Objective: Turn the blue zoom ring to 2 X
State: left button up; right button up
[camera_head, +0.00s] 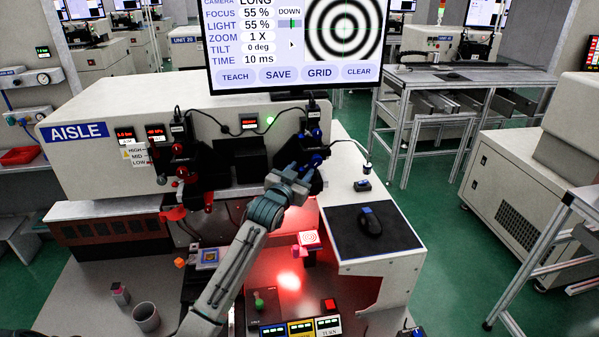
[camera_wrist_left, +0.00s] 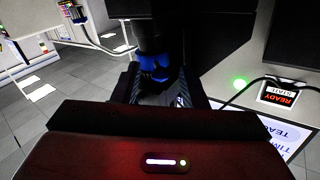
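The blue zoom ring (camera_wrist_left: 153,68) shows in the left wrist view between the fingers of my left gripper (camera_wrist_left: 157,88), under a dark camera body. In the head view my left gripper (camera_head: 291,184) reaches up to the dark camera assembly right of centre, with blue parts (camera_head: 313,161) just above it. The fingers flank the ring closely; whether they press on it I cannot tell. The monitor (camera_head: 292,45) reads ZOOM 1 X, FOCUS 55 %, LIGHT 55 %. My right gripper is not in view.
A second camera assembly with red knobs (camera_head: 183,172) stands to the left. A cup (camera_head: 146,317) stands at lower left.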

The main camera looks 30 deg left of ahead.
aim_at(311, 165)
pick_arm(q)
jog(key=c, duration=0.3)
grip_shut()
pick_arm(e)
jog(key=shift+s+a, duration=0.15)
